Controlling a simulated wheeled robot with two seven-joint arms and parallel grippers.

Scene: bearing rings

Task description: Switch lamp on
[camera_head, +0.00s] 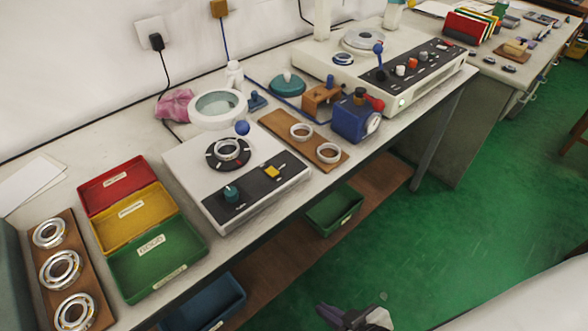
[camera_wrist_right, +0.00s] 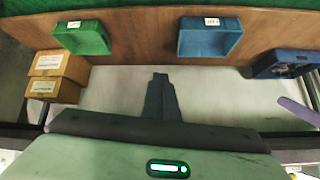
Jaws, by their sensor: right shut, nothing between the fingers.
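A white ring-shaped magnifier lamp (camera_head: 218,107) lies at the back of the bench, with a pale lens inside the ring. I cannot tell whether it is lit, and I make out no switch on it. My right gripper (camera_head: 350,318) is low in front of the bench, well apart from the lamp. In the right wrist view its dark fingers (camera_wrist_right: 160,90) are together and empty, over the lower shelf. My left gripper is not in view.
A white tester (camera_head: 190,175) with a blue-knobbed lever, a wooden board (camera_head: 275,128) with rings and a blue motor-like unit (camera_head: 350,120) stand near the lamp. Coloured trays (camera_head: 117,270) are at left. Beneath are a green bin (camera_head: 335,210) and brown boxes (camera_wrist_right: 57,75).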

